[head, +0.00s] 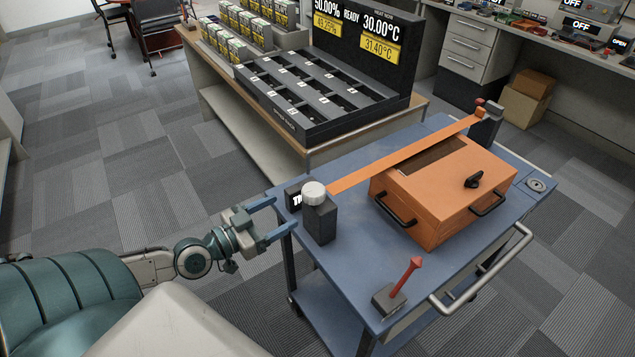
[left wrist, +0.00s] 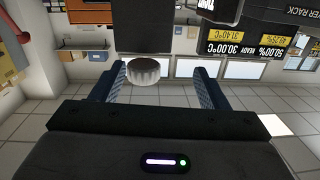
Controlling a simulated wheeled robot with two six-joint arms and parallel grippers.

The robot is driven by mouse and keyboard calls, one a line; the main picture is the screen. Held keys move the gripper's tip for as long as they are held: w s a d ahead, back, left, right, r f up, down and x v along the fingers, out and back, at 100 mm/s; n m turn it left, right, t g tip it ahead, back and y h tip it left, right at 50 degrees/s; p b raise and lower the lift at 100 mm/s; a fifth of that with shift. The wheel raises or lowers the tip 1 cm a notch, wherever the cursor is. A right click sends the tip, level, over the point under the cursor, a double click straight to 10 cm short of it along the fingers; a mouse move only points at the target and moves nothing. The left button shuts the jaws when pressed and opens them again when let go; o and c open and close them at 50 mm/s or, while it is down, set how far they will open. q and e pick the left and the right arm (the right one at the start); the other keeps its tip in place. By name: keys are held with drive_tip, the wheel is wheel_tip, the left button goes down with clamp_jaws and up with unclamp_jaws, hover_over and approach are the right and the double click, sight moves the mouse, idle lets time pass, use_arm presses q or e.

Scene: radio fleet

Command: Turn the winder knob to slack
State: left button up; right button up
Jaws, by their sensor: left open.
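An orange strap (head: 400,158) runs from this post over the orange case (head: 445,193) to a black post at the far end. My left gripper (head: 282,218) is open and empty, just left of the winder post, with its fingers pointing towards it. In the left wrist view the knob (left wrist: 143,71) shows between the open fingers, apart from them. A label beside the post is partly hidden. My right gripper is not in view.
The blue cart (head: 345,265) has a red lever (head: 405,275) at its near corner and a grey push handle along its right side. A black charger rack (head: 310,95) stands on a table behind. Carpet to the left is clear.

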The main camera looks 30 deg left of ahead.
sight(321, 190)
use_arm(q)
drive_tip(key=d+r, duration=0.2)
drive_tip(key=r, duration=0.1)
drive_tip(key=shift+s+r+h, duration=0.1)
drive_tip(key=shift+s+h, duration=0.05)
drive_tip(key=shift+h, duration=0.15)
drive_tip(key=shift+w+d, duration=0.15)
drive_tip(key=shift+w, duration=0.35)
drive_tip(key=shift+p+x, duration=0.45)
drive_tip(key=shift+x, duration=0.4)
drive_tip(key=p+x, duration=0.3)
drive_tip(key=x, duration=0.3)
drive_tip(key=shift+w+r, duration=0.1)
drive_tip(key=shift+r, duration=0.05)
drive_tip(key=shift+p+x, duration=0.3)
drive_tip(key=shift+x, duration=0.5)
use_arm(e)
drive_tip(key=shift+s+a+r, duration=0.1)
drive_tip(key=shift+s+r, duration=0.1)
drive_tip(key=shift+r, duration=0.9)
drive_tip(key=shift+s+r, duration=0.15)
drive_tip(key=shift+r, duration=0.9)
use_arm(q)
drive_tip(key=shift+d, duration=0.1)
drive_tip(key=c, duration=0.9)
drive_tip(key=shift+c, duration=0.4)
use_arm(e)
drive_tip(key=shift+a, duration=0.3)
